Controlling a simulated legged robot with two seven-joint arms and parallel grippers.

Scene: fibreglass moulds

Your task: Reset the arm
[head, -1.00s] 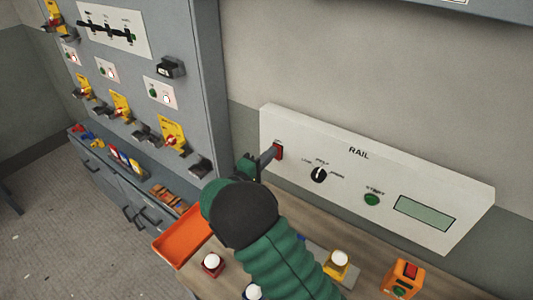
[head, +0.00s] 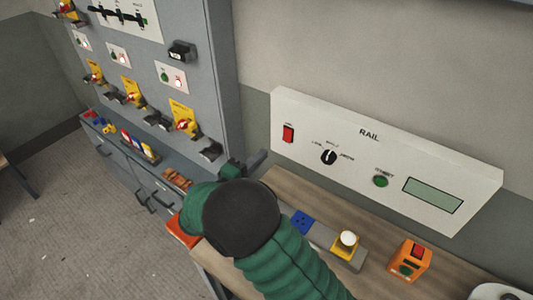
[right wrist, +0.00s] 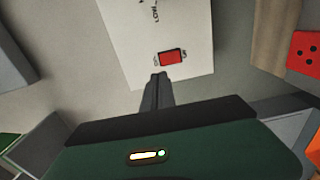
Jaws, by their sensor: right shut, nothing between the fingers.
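My right arm, in green sleeving with a dark round joint, reaches up from the bottom of the head view. Its gripper (head: 257,160) is shut and empty, below and left of the white RAIL panel (head: 450,165). The panel carries a red rocker switch (head: 288,134), a black selector knob (head: 328,157), a green button (head: 381,181) and a display (head: 433,195). In the right wrist view, the shut fingertips (right wrist: 157,78) show just below the red switch (right wrist: 172,57) in the picture. In the head view they are apart from it. My left gripper is not in view.
A wooden bench (head: 290,188) runs under the panel, with a blue socket (head: 302,221), a yellow box with a white button (head: 346,247) and an orange box (head: 409,261). An orange tray is mostly hidden by my arm. A grey cabinet (head: 215,90) stands left.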

